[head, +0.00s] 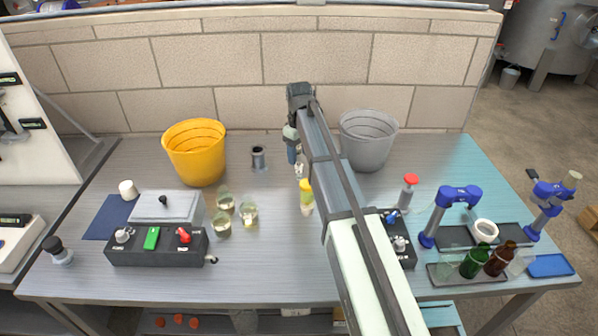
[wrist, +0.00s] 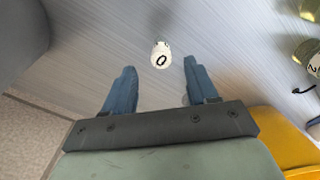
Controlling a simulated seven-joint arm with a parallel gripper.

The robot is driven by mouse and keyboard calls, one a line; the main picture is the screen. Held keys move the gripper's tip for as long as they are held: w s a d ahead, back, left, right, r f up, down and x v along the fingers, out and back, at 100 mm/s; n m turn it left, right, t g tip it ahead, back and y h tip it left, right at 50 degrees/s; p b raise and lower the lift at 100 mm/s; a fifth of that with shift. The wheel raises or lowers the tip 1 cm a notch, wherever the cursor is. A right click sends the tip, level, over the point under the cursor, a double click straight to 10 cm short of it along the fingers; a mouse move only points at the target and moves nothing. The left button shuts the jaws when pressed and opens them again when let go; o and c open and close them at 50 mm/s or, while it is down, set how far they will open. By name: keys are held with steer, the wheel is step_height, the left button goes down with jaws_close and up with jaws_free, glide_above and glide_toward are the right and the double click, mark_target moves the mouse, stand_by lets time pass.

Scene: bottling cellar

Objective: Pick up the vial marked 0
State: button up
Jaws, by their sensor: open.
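The vial marked 0 shows in the wrist view as a white cap with a black 0 (wrist: 161,57), standing on the table just beyond the gap between my fingertips. In the head view a small white vial (head: 299,171) stands just below my gripper (head: 292,150), partly hidden by the arm. In the wrist view my gripper (wrist: 158,78) is open, with one blue finger to each side and nothing between them. Another cap marked 2 (wrist: 314,67) shows at the right edge of the wrist view, in or beside a glass jar.
A yellow bucket (head: 194,155) stands left of my gripper and a grey bucket (head: 368,140) right of it. A yellow-capped bottle (head: 306,198) stands nearer than the vial. Several glass jars (head: 223,226) stand front left. A block wall (head: 270,62) closes the back.

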mark_target(299, 164)
steer(key=shift+s+f, duration=0.1)
steer(key=shift+f, duration=3.55)
steer(key=shift+c, duration=0.2)
jaws_close()
